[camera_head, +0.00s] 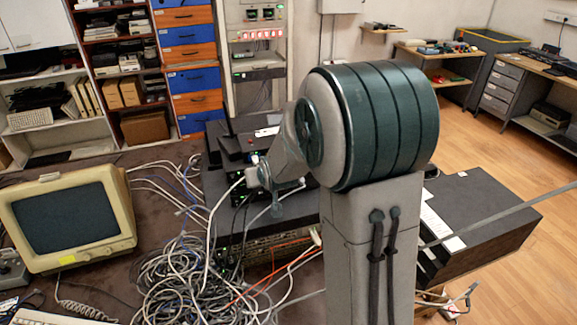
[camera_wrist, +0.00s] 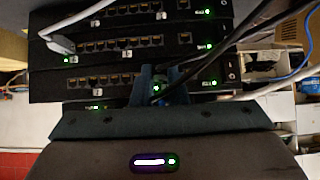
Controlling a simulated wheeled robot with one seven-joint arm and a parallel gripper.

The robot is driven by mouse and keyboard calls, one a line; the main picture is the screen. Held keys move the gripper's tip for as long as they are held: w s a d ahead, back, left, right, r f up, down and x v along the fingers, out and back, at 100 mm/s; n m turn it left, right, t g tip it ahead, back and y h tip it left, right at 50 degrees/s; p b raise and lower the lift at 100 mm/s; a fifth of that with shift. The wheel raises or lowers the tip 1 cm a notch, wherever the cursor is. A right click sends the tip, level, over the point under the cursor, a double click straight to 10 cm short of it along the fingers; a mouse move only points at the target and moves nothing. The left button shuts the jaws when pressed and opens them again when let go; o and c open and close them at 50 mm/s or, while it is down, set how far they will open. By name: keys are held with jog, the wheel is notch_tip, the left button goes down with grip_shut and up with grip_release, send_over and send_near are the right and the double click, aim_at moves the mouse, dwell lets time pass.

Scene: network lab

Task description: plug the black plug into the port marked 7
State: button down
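My gripper (camera_wrist: 158,88) shows at the lower middle of the wrist view, its teal fingers close together in front of the lowest visible switch. A black cable (camera_wrist: 185,80) runs from the upper right down between the fingers, which look shut on its black plug; the plug is mostly hidden. Black switches with rows of ports are stacked ahead: an upper one (camera_wrist: 190,14), a middle one (camera_wrist: 185,43) and a lower one (camera_wrist: 72,84). Small white labels sit under some ports, too small to read. In the head view my gripper (camera_head: 272,205) is at the rack front.
A grey plug (camera_wrist: 62,43) sits at the left end of the middle switch. Grey cables (camera_wrist: 250,30) cross the right of the wrist view. A large cable tangle (camera_head: 190,275) lies before the rack. An old monitor (camera_head: 70,222) stands left. Open floor (camera_head: 480,150) lies right.

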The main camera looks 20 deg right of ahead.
jog(key=shift+s, duration=0.15)
jog(key=shift+s+b, duration=0.85)
jog(key=shift+s, duration=1.25)
jog(key=s+d+p, duration=0.2)
jog(key=d+p, duration=0.4)
jog(key=d, duration=0.3)
jog(key=shift+w+a+b, duration=0.15)
jog(key=shift+w+b, duration=0.05)
jog(key=shift+w, duration=1)
jog(key=shift+w+a+b, duration=0.1)
jog(key=shift+w+b, duration=0.1)
jog(key=shift+w, duration=0.95)
jog(key=shift+w, duration=0.9)
jog(key=c, duration=1.3)
grip_release()
jog(key=shift+c, duration=0.2)
